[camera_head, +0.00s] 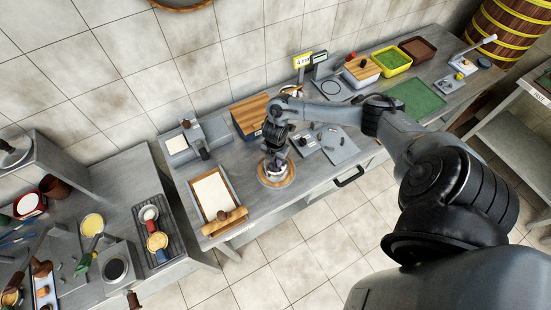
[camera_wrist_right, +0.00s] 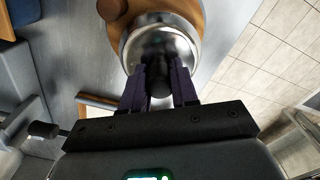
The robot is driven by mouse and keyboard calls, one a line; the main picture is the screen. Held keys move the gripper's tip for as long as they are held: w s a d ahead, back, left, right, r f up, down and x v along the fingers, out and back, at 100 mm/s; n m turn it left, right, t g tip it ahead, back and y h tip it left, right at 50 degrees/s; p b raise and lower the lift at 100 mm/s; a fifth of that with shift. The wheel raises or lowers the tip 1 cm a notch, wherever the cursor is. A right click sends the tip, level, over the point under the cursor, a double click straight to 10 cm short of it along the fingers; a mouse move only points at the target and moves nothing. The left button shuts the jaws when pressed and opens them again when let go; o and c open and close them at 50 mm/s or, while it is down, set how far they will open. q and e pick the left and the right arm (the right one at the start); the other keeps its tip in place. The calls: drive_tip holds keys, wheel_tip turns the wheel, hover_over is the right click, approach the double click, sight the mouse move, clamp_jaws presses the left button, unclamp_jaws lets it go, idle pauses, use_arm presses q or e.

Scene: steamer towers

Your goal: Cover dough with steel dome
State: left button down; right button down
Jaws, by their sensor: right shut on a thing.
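The steel dome (camera_wrist_right: 143,45) shows in the right wrist view as a shiny rounded cover with a dark knob (camera_wrist_right: 161,78) on top. My right gripper (camera_head: 273,158) is shut on this knob; its two fingers (camera_wrist_right: 160,85) stand on either side of it in the wrist view. The dome is over a round wooden board (camera_head: 288,182) on the steel counter; whether it rests on the board or hangs just above, I cannot tell. No dough can be made out; the dome and gripper hide most of the board. My left gripper is not in view.
A tray (camera_head: 193,190) with a pale sheet and a rolling pin (camera_head: 225,221) lies left of the dome. A wooden-topped box (camera_head: 249,113) stands behind. A grey board with small items (camera_head: 337,146) lies to the right, and a green mat (camera_head: 416,97) further right.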

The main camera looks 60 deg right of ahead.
drive_tip(key=shift+f+b, duration=0.35)
drive_tip(key=shift+f, duration=0.1)
drive_tip(key=c, duration=0.8)
unclamp_jaws()
wheel_tip(320, 180, up, 11)
drive_tip(key=shift+f+p, duration=0.1)
drive_tip(key=shift+p, duration=0.3)
